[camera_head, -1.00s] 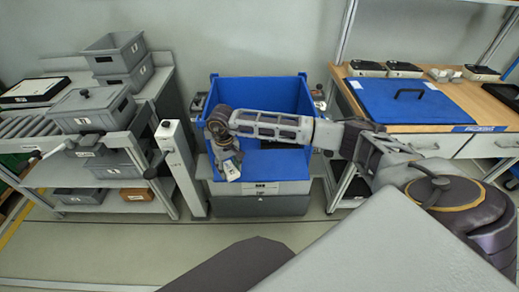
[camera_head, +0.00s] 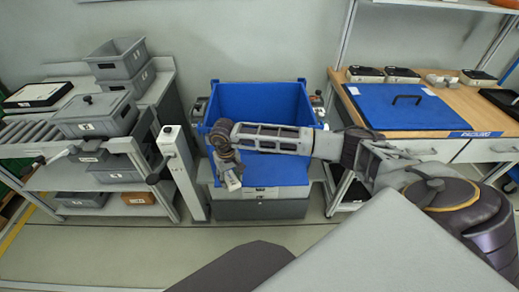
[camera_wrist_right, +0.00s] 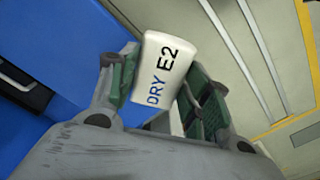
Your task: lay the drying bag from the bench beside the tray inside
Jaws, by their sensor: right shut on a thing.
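The white drying bag, marked "DRY E2", shows at the front of the blue box in the head view (camera_head: 233,182) and between the fingers in the right wrist view (camera_wrist_right: 157,70). My right gripper (camera_head: 228,168) is shut on it, with green-padded fingers on both sides in the wrist view. The gripper points down at the left front of the open blue box (camera_head: 213,103). I cannot tell whether the bag is over the rim or just outside it. My right forearm crosses the box opening and hides part of its inside; no tray shows in there. My left gripper is not in view.
A blue lid with a black handle (camera_head: 400,118) lies on the wooden bench at right, with several black-and-white devices behind it. A grey post (camera_head: 183,170) stands left of the box. The floor in front is clear.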

